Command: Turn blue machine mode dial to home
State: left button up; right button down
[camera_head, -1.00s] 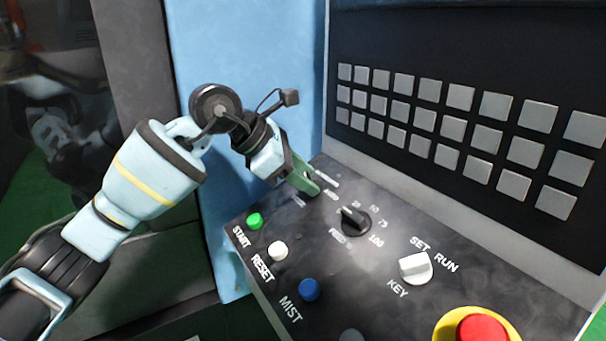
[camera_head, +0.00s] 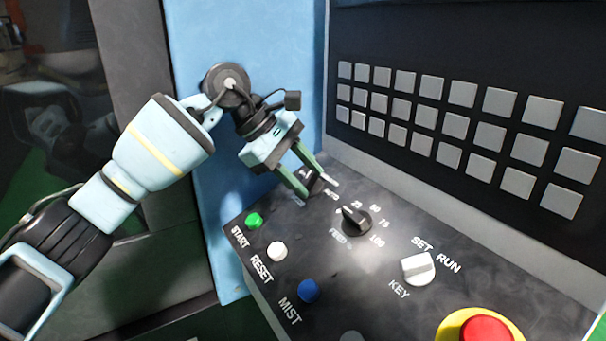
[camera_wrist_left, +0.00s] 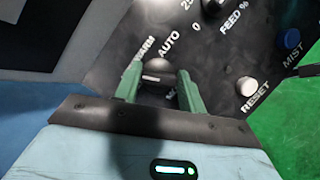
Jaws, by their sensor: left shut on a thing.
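In the left wrist view the dial (camera_wrist_left: 157,70) sits between my green fingers, near the label AUTO and two partly covered labels. My left gripper (camera_head: 310,181) reaches down from the upper left and is shut on the dial, one finger on each side. The left gripper also shows in the wrist view (camera_wrist_left: 157,86). Exactly where the dial's pointer aims is hard to tell. My right gripper is out of view.
A black feed dial (camera_head: 355,220) stands close to the right of the mode dial. Green START (camera_head: 254,220), white RESET (camera_head: 277,251) and blue MIST (camera_head: 308,290) buttons, a white key switch (camera_head: 418,268) and a red stop button (camera_head: 487,330) share the panel. A keypad wall rises behind.

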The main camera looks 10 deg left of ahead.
pick_arm(q)
jog(key=shift+m, duration=0.3)
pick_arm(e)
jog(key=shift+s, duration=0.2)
pick_arm(q)
jog(key=o, duration=1)
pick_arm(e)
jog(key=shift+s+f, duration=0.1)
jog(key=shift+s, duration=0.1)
pick_arm(q)
jog(key=v, duration=0.7)
jog(key=shift+a+r+b, duration=0.25)
jog(key=shift+r+b, duration=0.05)
jog(key=shift+r, duration=0.05)
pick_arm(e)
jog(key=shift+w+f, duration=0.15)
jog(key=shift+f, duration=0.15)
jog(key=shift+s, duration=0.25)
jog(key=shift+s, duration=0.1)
